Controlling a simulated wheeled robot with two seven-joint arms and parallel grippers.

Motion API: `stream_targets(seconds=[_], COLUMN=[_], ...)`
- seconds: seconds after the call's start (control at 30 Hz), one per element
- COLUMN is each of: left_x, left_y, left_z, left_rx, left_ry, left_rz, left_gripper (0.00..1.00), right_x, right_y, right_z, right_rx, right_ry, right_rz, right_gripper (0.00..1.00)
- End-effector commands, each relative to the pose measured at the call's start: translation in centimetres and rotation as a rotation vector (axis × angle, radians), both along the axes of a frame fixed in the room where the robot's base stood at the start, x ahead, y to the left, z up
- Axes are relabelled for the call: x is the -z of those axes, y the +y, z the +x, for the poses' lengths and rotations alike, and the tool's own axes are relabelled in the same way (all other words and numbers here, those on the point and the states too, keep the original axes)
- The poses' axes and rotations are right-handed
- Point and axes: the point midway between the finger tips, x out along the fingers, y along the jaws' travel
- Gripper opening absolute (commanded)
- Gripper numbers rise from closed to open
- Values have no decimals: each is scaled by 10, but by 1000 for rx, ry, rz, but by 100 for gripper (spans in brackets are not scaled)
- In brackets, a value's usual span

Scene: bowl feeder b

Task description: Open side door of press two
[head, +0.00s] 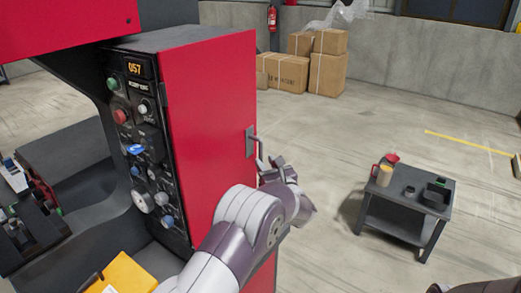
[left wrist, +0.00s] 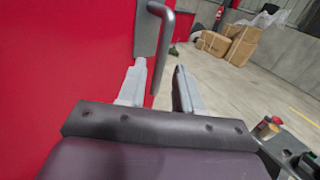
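The press has a flat red side door (head: 210,110), which looks flush with the cabinet. A grey bar handle (head: 252,143) stands out near the door's right edge. My left gripper (head: 271,167) is at the lower part of this handle. In the left wrist view the handle (left wrist: 162,50) runs down between the two fingers of my left gripper (left wrist: 160,82). The fingers are apart, with a gap beside the handle, so the gripper is open around it. My right gripper does not show.
A control panel (head: 140,135) with knobs and buttons faces left of the door. A small dark table (head: 408,208) with cups and a tray stands at the right. Cardboard boxes (head: 318,62) stand by the back wall. The floor between is clear.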

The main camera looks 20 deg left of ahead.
Motion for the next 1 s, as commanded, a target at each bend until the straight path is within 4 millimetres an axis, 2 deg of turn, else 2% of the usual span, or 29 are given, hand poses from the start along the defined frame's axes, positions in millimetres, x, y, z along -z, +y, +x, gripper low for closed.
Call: stream_targets(seconds=[0.03, 0.2, 0.3, 0.63, 0.73, 1.0], left_x=[-4, -2, -1, 0, 0, 2], left_y=[7, 22, 27, 29, 29, 27], left_z=[8, 30, 37, 40, 40, 41], left_rx=[-3, 0, 0, 2, 2, 8], left_ry=[1, 1, 1, 1, 1, 1], left_rz=[-1, 1, 1, 2, 2, 1], left_gripper=[34, 34, 34, 34, 2, 0], right_x=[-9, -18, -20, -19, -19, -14], right_y=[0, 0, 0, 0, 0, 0], right_z=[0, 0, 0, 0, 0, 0], right_rx=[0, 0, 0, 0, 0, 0], right_ry=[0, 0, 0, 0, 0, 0], right_rz=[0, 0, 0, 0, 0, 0], right_gripper=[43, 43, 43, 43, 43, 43])
